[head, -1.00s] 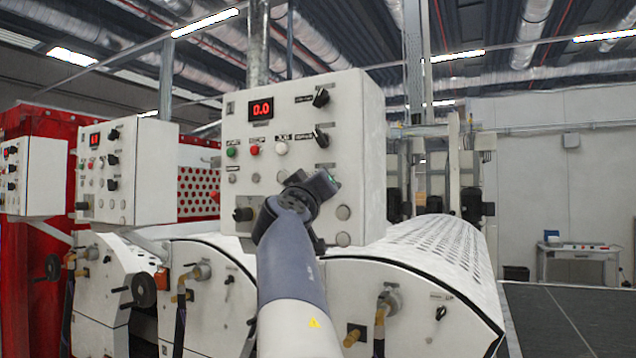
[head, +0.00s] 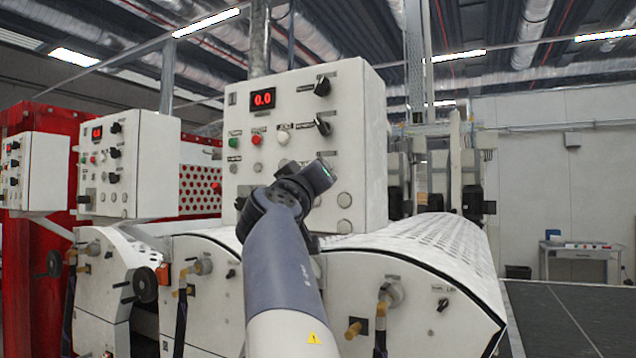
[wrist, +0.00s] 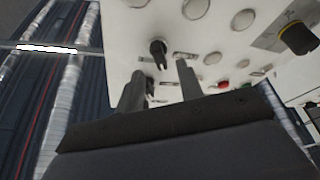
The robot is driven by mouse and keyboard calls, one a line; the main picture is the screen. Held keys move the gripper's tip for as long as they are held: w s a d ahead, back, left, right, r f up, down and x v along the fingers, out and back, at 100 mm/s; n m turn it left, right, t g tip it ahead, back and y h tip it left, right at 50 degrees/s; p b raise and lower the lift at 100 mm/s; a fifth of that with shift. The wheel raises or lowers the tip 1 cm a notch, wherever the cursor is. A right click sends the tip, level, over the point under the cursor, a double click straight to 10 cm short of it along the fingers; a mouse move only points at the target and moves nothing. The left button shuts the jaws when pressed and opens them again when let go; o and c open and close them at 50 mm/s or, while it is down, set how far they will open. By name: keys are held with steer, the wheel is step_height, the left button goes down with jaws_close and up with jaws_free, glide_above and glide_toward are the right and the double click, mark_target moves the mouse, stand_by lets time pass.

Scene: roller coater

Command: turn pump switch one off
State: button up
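The control panel (head: 352,165) is a white box with two black selector switches on its right side, an upper one (head: 322,86) and a lower one (head: 323,126). Their labels are too small to read, so I cannot tell which is pump switch one. My gripper (wrist: 160,69) is open, with its two grey fingers pointing at the panel. In the wrist view a black switch knob (wrist: 158,50) shows just beyond the gap between the fingertips. Another dark knob is partly hidden behind the left finger. In the head view my arm hides the fingers.
The panel also has a red 0.0 display (head: 262,99), a green button (head: 233,143), a red button (head: 256,139) and a white button (head: 283,137). A black-and-yellow knob (wrist: 298,38) is at the wrist view's right. A white perforated roller cover (head: 440,240) lies below right.

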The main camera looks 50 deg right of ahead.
steer(key=b+v, duration=0.2)
steer(key=v, duration=0.4)
steer(key=shift+d, duration=0.1)
steer(key=p+x, duration=0.5)
steer(key=x, duration=0.5)
steer(key=shift+w+d+r, duration=0.15)
steer(key=shift+d, duration=0.1)
